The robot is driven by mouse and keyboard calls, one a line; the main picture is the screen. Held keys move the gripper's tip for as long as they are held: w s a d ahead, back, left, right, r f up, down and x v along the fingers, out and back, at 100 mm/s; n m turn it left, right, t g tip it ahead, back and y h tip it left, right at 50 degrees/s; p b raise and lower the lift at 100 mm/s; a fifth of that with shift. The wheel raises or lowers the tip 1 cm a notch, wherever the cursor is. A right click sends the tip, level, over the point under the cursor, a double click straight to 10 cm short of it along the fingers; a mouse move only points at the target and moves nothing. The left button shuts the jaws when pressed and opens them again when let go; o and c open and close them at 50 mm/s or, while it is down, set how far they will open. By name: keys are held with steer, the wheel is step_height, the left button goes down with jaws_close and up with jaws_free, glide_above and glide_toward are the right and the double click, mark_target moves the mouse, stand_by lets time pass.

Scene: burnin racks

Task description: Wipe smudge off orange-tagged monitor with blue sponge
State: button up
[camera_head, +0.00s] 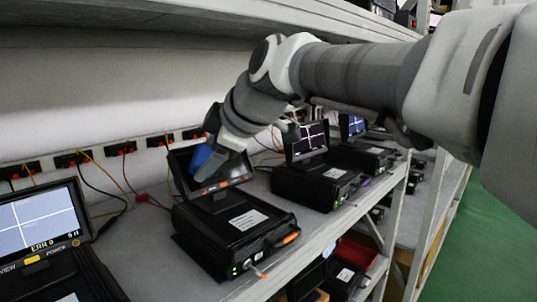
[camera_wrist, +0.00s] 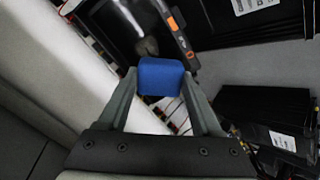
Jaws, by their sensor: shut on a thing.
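My gripper (camera_head: 218,150) is shut on the blue sponge (camera_head: 200,158), just in front of the screen of a small dark monitor (camera_head: 181,167). In the wrist view the sponge (camera_wrist: 160,76) sits between both fingertips (camera_wrist: 160,90). The monitor's bezel (camera_wrist: 182,38) there carries an orange tag (camera_wrist: 172,22). A pale smudge (camera_wrist: 147,45) shows on the dark screen, just beyond the sponge. I cannot tell whether the sponge touches the screen. My gripper and the sponge hide part of the screen in the head view.
The monitor stands on a black box (camera_head: 215,240) on a grey shelf (camera_head: 300,245). Another monitor (camera_head: 40,222) with a lit screen is at left, and one (camera_head: 306,140) is at right. Cables and sockets (camera_head: 120,149) line the back wall. An upper shelf (camera_head: 200,15) hangs above.

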steer(key=shift+b+x, duration=0.4)
steer(key=shift+x, duration=0.65)
steer(key=shift+w+d+b, duration=0.35)
steer(key=shift+w+d, duration=1.05)
steer(key=shift+d, duration=0.05)
steer(key=shift+b, duration=0.3)
steer(key=shift+s+a, duration=1.4)
steer(key=shift+a, duration=0.05)
steer(key=shift+v, duration=3)
